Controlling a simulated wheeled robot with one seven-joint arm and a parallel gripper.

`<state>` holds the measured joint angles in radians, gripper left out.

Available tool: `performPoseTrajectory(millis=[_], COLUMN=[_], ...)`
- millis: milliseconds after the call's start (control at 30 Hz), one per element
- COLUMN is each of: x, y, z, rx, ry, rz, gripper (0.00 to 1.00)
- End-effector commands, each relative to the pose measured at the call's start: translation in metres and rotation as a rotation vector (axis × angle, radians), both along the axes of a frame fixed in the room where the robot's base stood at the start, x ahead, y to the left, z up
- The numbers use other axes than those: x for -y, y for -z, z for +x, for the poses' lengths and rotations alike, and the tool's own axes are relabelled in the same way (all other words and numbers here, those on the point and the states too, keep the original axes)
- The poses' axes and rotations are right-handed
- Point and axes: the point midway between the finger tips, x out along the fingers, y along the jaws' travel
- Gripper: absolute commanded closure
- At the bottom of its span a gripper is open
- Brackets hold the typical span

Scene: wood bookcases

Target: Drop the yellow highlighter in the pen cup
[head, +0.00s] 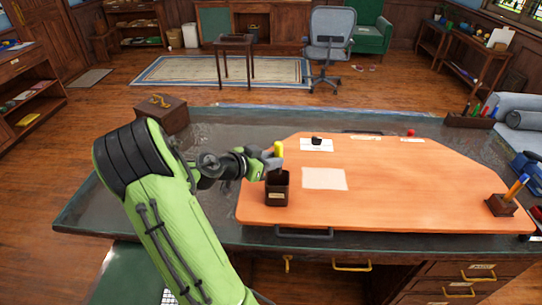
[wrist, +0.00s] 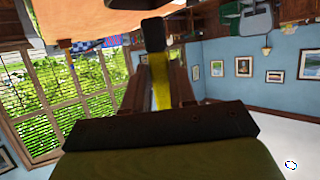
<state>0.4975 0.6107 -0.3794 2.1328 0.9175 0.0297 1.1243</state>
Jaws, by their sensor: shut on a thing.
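The yellow highlighter (head: 278,148) stands roughly upright in my gripper (head: 271,162), its yellow end showing above the fingers in the head view. In the wrist view the yellow body (wrist: 162,92) lies between the two fingers of my gripper (wrist: 163,75), which are shut on it. A dark block shows beyond the fingers there; I cannot tell what it is. The dark square pen cup (head: 277,190), with a pale label on its front, stands on the orange desktop just below my gripper. The highlighter's lower end is hidden, so I cannot tell whether it is inside the cup's rim.
A pale paper (head: 324,179) lies right of the cup. A second holder (head: 500,206) with blue and orange pens stands at the desk's right. A wooden box (head: 162,113) sits at back left, and a pen tray (head: 470,121) at back right. The desktop's middle (head: 400,180) is clear.

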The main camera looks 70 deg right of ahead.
Motion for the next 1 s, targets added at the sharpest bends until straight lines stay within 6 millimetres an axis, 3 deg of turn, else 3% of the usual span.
performPoseTrajectory(millis=[700, 1000], x=[0.0, 0.0], y=[0.062, 0.071], z=[0.0, 0.0], rx=[0.001, 0.001], ry=[0.0, 0.0], rz=[0.0, 0.0], gripper=[1.0, 1.0])
